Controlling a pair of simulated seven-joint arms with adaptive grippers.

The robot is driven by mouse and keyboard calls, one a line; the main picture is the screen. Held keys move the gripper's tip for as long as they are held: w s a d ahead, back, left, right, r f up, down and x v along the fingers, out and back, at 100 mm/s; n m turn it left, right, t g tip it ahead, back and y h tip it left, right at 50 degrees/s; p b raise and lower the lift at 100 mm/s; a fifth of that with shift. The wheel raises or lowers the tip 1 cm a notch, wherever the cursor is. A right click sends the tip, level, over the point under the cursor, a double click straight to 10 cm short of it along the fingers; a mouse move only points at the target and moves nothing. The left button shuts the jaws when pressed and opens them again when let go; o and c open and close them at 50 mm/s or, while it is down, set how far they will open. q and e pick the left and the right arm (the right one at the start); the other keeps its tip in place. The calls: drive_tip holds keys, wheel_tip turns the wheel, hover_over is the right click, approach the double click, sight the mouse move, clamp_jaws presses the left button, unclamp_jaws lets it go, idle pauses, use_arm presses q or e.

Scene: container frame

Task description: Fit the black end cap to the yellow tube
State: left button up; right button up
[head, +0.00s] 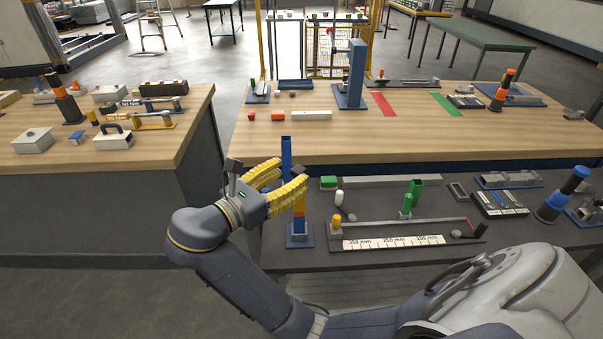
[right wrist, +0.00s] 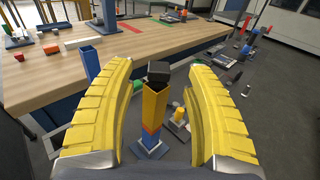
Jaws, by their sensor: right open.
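The yellow tube (right wrist: 154,102) stands upright in the right wrist view, with orange and blue bands below and a blue base at its foot. The black end cap (right wrist: 158,70) is at its top end; I cannot tell whether it is fully seated. My right gripper (right wrist: 160,66) is open, its two yellow fingers on either side of the tube's upper part with gaps to both. In the head view my right gripper (head: 288,174) hides the tube's top and the cap; the lower yellow part of the tube (head: 299,207) shows below. My left gripper is out of view.
A blue square post (head: 286,150) rises close behind the gripper. A ruler fixture (head: 395,243) with an orange-capped peg (head: 336,222) lies to the right. A green post (head: 416,192) stands beyond it. The wooden bench (head: 350,145) edge is behind.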

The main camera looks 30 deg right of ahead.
sight(299, 169)
drive_tip(key=shift+x, duration=1.9)
drive_tip(key=c, duration=1.1)
drive_tip(key=shift+r, duration=0.15)
